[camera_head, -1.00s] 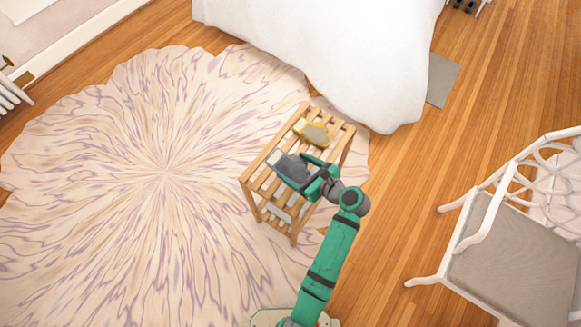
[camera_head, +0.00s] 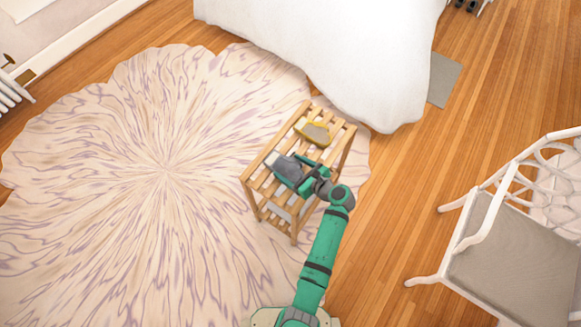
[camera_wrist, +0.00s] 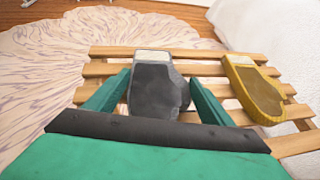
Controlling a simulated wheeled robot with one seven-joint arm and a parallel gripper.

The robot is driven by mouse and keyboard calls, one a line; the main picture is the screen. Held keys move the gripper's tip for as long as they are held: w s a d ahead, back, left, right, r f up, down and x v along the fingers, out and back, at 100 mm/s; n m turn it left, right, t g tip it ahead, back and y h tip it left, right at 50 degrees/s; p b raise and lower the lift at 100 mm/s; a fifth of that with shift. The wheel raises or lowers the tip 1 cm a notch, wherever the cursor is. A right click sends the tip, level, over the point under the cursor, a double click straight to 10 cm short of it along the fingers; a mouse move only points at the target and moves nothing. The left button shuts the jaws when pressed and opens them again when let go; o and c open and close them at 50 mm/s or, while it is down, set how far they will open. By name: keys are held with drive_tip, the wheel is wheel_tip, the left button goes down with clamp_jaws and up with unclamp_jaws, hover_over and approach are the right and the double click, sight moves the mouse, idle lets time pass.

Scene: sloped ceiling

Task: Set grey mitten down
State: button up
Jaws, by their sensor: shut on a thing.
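The grey mitten (camera_head: 288,167) has a dark grey body and a pale cuff. It is at the slatted wooden rack's top, and it also shows in the wrist view (camera_wrist: 156,90) between my two green fingers. My gripper (camera_head: 291,175) is shut on it; in the wrist view the fingers (camera_wrist: 155,95) stand on either side of the mitten. The mitten lies over the top slats of the wooden rack (camera_head: 258,177); I cannot tell whether it touches them. The underside of the mitten is hidden.
A yellow-edged mitten (camera_head: 314,133) lies on the rack's far part, right of the grey one in the wrist view (camera_wrist: 254,90). A white-covered bed (camera_head: 330,55) stands behind. A white chair (camera_head: 510,240) is at right. A round patterned rug (camera_head: 150,170) lies left.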

drive_tip(key=o, duration=1.1)
drive_tip(key=v, duration=1.2)
